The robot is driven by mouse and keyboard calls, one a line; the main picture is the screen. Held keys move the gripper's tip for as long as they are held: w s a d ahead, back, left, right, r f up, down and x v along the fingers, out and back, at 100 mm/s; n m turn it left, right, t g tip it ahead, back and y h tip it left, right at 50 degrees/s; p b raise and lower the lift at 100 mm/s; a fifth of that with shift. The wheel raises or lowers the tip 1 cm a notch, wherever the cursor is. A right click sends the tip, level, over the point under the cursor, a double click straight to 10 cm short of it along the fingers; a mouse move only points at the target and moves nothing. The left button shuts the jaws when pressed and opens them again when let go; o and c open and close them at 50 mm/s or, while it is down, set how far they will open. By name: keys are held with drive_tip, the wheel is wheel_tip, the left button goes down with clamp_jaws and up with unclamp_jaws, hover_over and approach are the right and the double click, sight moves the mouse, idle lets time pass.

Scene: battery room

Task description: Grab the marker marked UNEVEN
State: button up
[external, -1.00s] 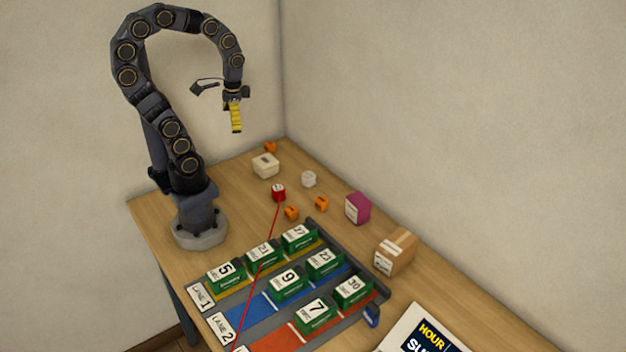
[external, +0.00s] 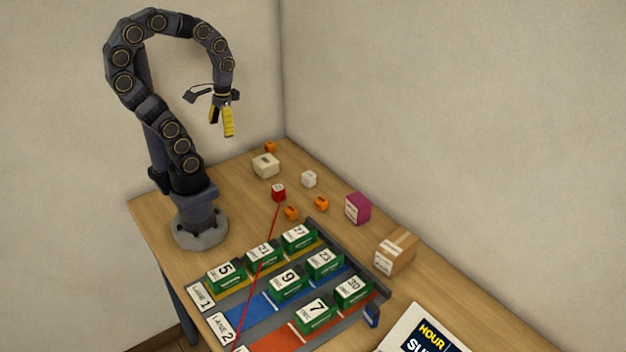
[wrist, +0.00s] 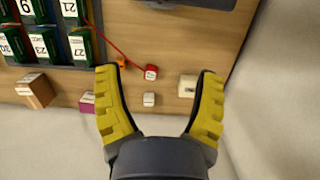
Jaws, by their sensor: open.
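I cannot read the word UNEVEN on any piece. Small candidates stand on the wooden table: a red block (external: 278,193) with a red line running from it, a white block (external: 309,179), and orange pieces, one at the back (external: 270,147) and two nearer, left (external: 291,213) and right (external: 321,203). The red block (wrist: 151,72) and white block (wrist: 148,99) lie between my fingers' directions in the wrist view, their lettering too small to read. My gripper (external: 221,130) is open and empty, high above the table's back left; its yellow fingers are spread in the wrist view (wrist: 156,70).
A cream box (external: 265,166) stands at the back. A magenta box (external: 358,208) and a cardboard box (external: 396,251) stand along the right. A lane tray (external: 368,276) with several numbered green blocks fills the front. A blue item (external: 372,316) sits beside it. Walls border the table.

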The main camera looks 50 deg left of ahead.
drive_tip(key=w+d+f+m+y, duration=0.1)
drive_tip(key=w+f+m, duration=0.2)
drive_tip(key=w, duration=0.3)
drive_tip(key=m+t+y, duration=0.2)
drive_tip(key=m+y, duration=0.2)
drive_tip(key=m, duration=1)
approach(291, 209)
drive_tip(key=x, duration=0.3)
drive_tip(key=shift+w+f, duration=0.15)
drive_tip(key=shift+f, duration=0.1)
drive_tip(key=x, duration=0.7)
drive_tip(key=shift+s, duration=0.2)
drive_tip(key=c, duration=1.1)
